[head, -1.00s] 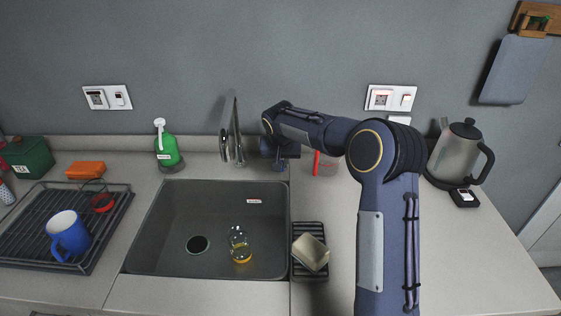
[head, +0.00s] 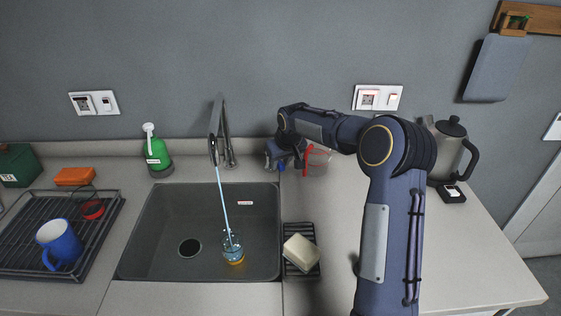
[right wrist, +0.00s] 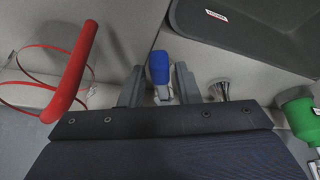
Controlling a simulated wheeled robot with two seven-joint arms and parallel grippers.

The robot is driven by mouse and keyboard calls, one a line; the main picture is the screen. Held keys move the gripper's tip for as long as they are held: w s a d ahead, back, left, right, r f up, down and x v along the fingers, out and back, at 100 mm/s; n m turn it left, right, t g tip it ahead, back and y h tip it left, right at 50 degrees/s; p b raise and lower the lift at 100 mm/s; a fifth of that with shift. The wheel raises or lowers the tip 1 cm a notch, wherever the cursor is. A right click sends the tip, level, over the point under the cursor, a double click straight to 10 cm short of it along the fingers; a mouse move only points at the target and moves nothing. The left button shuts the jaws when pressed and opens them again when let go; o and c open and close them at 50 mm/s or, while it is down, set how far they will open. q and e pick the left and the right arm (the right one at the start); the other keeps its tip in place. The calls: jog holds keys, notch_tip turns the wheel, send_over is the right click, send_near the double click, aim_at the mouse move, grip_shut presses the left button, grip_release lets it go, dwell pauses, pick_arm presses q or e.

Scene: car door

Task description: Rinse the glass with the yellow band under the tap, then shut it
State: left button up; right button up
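The clear glass with the yellow band (head: 233,250) stands in the grey sink (head: 160,225), right of the drain. A stream of water runs from the tap (head: 222,140) into it. A small blue-tipped handle stands on the counter behind the sink's right corner; in the right wrist view the blue handle (right wrist: 158,68) is between my fingers. My right gripper (right wrist: 159,85) is open around it, with a narrow gap on each side. In the head view my right gripper (head: 281,157) is small and partly hidden by its own arm. My left gripper is not in view.
A clear vessel with a red handle (head: 309,158) stands close right of my right gripper; its red handle (right wrist: 76,65) shows in the right wrist view. A sponge (head: 301,252) lies on a black rack. A green bottle (head: 157,155) stands left of the tap. A blue mug (head: 60,243) sits on the drying rack.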

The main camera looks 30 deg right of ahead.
jog(key=shift+o, duration=0.9)
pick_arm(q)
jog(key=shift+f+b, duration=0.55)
pick_arm(e)
jog(key=v, duration=0.8)
jog(key=shift+f, duration=0.1)
